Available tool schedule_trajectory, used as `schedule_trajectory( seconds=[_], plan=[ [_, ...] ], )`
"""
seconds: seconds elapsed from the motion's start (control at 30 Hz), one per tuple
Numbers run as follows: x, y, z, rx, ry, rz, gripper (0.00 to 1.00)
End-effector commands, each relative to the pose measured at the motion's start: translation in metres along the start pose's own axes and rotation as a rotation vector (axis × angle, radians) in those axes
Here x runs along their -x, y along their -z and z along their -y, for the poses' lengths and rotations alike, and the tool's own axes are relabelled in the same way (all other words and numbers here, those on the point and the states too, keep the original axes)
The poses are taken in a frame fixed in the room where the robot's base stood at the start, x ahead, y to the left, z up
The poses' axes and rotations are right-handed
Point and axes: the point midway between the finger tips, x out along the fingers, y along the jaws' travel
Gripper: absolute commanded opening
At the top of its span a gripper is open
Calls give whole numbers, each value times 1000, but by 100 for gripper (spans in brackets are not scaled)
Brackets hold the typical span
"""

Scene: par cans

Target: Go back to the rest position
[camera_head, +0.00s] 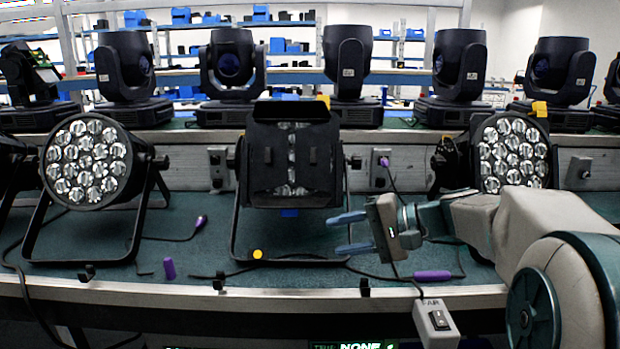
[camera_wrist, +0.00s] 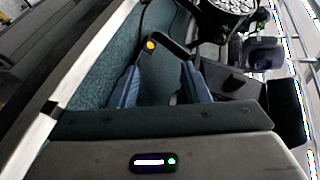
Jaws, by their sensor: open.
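My gripper (camera_head: 348,234) is open in the head view, its two blue fingers pointing left above the green bench top. It is in front of the lower right of the middle par can (camera_head: 290,165), which has black flaps partly covering its lenses. Nothing shows between the fingers. The wrist view shows both fingers of my gripper (camera_wrist: 168,88) spread apart, with a yellow dot (camera_wrist: 151,45) on a black bracket beyond them. My arm comes in from the right and hides part of the right par can (camera_head: 512,152).
A left par can (camera_head: 87,160) stands on its bracket. Several moving-head lights (camera_head: 125,75) line the raised shelf behind. Purple connectors (camera_head: 169,268) and black cables lie on the green bench (camera_head: 200,255). A switch box (camera_head: 436,322) hangs at the front edge.

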Motion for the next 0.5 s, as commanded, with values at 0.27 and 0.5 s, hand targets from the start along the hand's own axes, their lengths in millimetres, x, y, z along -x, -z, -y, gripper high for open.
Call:
schedule_trajectory(
  seconds=[0.27, 0.5],
  plan=[
    [20, -69, 16, 48, -350, 12, 42],
    [54, -114, 20, 137, -622, 0, 42]
  ],
)
